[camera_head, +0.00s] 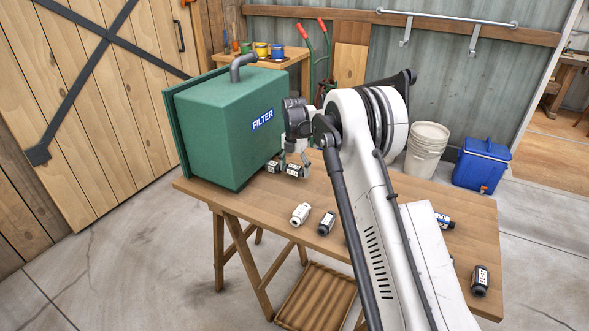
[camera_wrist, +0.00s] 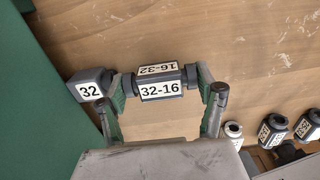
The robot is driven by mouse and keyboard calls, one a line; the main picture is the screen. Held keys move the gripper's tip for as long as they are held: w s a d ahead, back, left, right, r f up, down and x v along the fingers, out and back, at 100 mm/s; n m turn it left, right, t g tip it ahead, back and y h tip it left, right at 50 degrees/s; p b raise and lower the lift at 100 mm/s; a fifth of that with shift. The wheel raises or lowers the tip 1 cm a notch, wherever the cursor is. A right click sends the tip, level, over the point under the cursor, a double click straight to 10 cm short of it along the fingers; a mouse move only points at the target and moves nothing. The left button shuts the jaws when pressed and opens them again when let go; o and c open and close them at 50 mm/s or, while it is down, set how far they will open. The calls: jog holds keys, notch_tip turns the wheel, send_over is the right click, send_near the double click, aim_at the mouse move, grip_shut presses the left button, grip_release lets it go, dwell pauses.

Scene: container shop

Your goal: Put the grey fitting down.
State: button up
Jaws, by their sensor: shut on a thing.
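The grey fitting (camera_wrist: 160,84) is a dark grey piece with white labels reading 32-16 and 16-32. My gripper (camera_wrist: 161,92) is shut on it, with one green-padded finger at each end. In the head view the held fitting (camera_head: 295,171) shows below my gripper (camera_head: 293,161), low over the wooden table (camera_head: 245,198) and just right of the green box. I cannot tell whether it touches the tabletop. A dark block labelled 32 (camera_wrist: 90,86) sits close outside the left finger, and it also shows in the head view (camera_head: 273,167).
The green FILTER box (camera_head: 215,130) stands at the table's left end. A white fitting (camera_head: 300,214) and a dark fitting (camera_head: 327,223) lie near the front edge. More fittings lie at the right, one near the corner (camera_head: 480,281). Bare wood shows around the held fitting.

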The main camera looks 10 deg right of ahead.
jog(key=o, duration=1.2)
jog(key=shift+c, duration=0.2)
